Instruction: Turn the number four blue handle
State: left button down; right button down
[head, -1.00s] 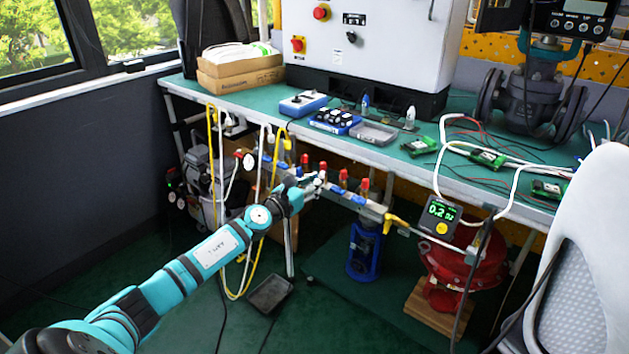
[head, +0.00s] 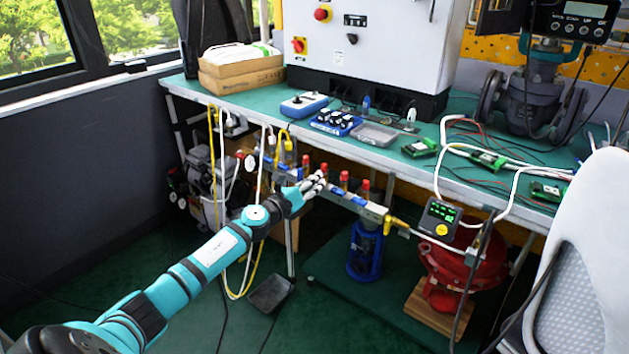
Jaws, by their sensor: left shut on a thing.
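A metal manifold (head: 373,212) runs under the front edge of the green bench, with several red-topped fittings and small blue handles along it. One blue handle (head: 335,191) shows just right of my left gripper (head: 318,183), and another blue handle (head: 358,200) shows farther right. My left gripper reaches in from the lower left and is at the manifold, its fingers shut on a blue handle that they mostly hide. I cannot read any number on the handles. My right gripper is not in view.
A gauge with a green display (head: 438,213) is at the manifold's right end, above a red vessel (head: 468,262). White and yellow hoses hang left of the manifold. A white chair (head: 592,240) stands at the right. A black tray (head: 270,293) lies on the floor.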

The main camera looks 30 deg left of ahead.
pick_arm(q)
jog(key=shift+a+f+n+p, duration=0.15)
jog(key=shift+n+p, duration=0.5)
jog(key=shift+n, duration=1.25)
jog(key=shift+a+f+n+p, duration=0.1)
jog(key=shift+n+p, duration=0.5)
jog(key=shift+n, duration=1.3)
jog(key=shift+a+f+n+p, duration=0.15)
jog(key=shift+n+p, duration=0.5)
jog(key=shift+n, duration=1.25)
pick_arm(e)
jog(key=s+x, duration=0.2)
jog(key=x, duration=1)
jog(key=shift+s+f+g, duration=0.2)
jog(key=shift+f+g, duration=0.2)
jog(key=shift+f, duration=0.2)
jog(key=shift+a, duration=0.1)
pick_arm(q)
jog(key=c, duration=1.4)
grip_release()
jog(key=shift+f, duration=0.1)
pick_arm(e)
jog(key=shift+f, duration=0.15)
